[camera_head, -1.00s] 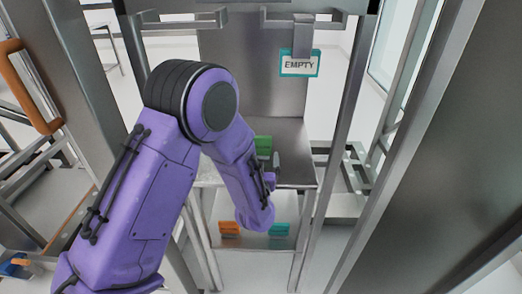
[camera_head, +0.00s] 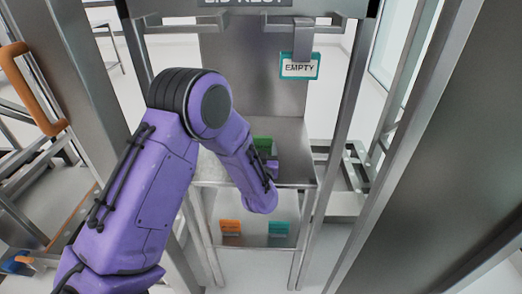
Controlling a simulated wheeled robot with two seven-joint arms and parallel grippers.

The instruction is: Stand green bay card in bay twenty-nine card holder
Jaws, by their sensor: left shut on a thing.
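The green bay card (camera_head: 263,144) shows as a small green piece over the metal shelf, just beyond my left forearm. My left gripper (camera_head: 270,162) is mostly hidden behind my purple forearm. It is shut on the green card, whose lower part is covered. An orange card (camera_head: 231,227) and a teal card (camera_head: 279,229) stand side by side on the lower ledge. I cannot read a bay number or make out the bay twenty-nine holder. My right gripper is out of view.
A teal-framed EMPTY sign (camera_head: 299,66) hangs from a metal bracket on the upright back panel. The grey shelf (camera_head: 300,148) is bare to the right of the card. Metal posts stand on both sides. An orange handle (camera_head: 28,88) is at the far left.

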